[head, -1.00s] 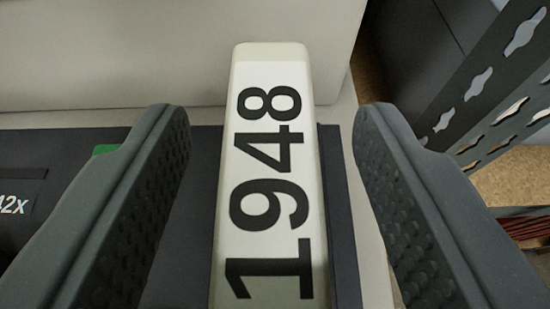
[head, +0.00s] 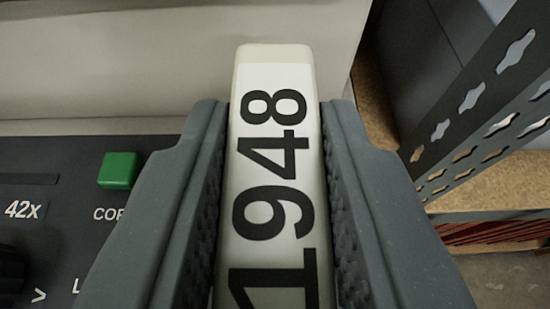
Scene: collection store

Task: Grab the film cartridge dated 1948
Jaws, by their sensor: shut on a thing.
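The film cartridge (head: 268,160) is a narrow off-white block with a white label reading 1948 in large black digits. It stands out in the middle of the head view, its lower end cut off by the bottom edge. My gripper (head: 275,125) has its two dark grey fingers against the left and right sides of the cartridge. It is shut on the cartridge.
A dark machine panel (head: 75,210) with a green button (head: 119,170) and a "42x" marking lies at left. A pale housing (head: 170,60) rises behind. A perforated dark metal upright (head: 480,95) and a wooden shelf (head: 495,188) stand close at right.

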